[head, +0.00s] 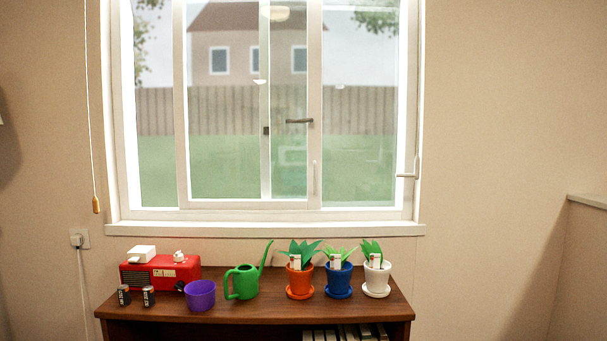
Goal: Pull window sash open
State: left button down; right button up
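The window (415,100) fills the upper middle of the head view, in a white frame above a white sill (265,229). A white-framed sash (181,130) covers its middle, with upright bars overlapping near the centre. A dark lever handle (299,121) lies level near the centre bar. A small dark latch (266,131) is left of it. A white handle (407,175) sticks out at the right side of the frame. I cannot tell whether any sash stands partly open. Neither of my grippers is in view.
A brown cabinet (255,317) stands below the window. On it are a red radio (160,272), purple pot (200,295), green watering can (243,284) and orange (300,282), blue (338,281) and white (376,279) plant pots. A blind cord (90,120) hangs at left.

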aim_at(313, 202)
jog(key=u, duration=0.7)
jog(key=i, duration=1.4)
jog(key=z, duration=0.65)
